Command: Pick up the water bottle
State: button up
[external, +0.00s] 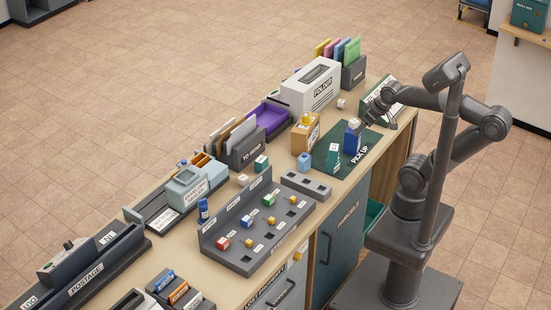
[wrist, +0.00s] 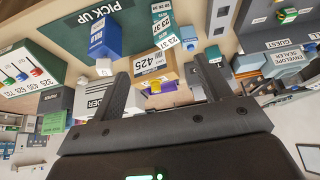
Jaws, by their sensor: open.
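A small light-blue bottle-like object (external: 304,162) stands upright on the counter, just left of the green pick-up mat (external: 321,158); it is most likely the water bottle. A light-blue shape beside the teal box in the wrist view (wrist: 188,38) looks like the same object. My gripper (external: 367,123) is over the far right part of the mat, near the blue box, and away from the bottle. In the wrist view my gripper (wrist: 161,66) has its two dark fingers spread, with nothing held between them.
A blue box (external: 352,138) and a teal box (external: 333,157) stand on the mat. A brown box (external: 305,136) with a yellow item on top is behind the bottle. A grey slotted block (external: 306,186) and the sorter (external: 258,225) lie in front and left.

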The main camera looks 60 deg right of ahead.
jog(key=m+g, duration=0.1)
jog(key=g, duration=0.4)
send_over(307, 154)
jog(key=f, duration=1.1)
jog(key=shift+s, duration=0.25)
jog(key=shift+w+a+f+g, duration=0.1)
jog(key=shift+w+f+g, duration=0.2)
jog(key=shift+f, duration=0.35)
notch_tip(307, 154, down, 5)
jog(key=shift+r, duration=0.1)
jog(key=shift+w+a+f, duration=0.1)
jog(key=shift+w+f, duration=0.1)
jog(key=shift+f, duration=1.2)
jog(key=shift+w+a+f, duration=0.1)
jog(key=shift+w+f, duration=0.05)
jog(key=shift+f, duration=1.2)
jog(key=shift+c, duration=0.5)
jog(key=c, duration=1)
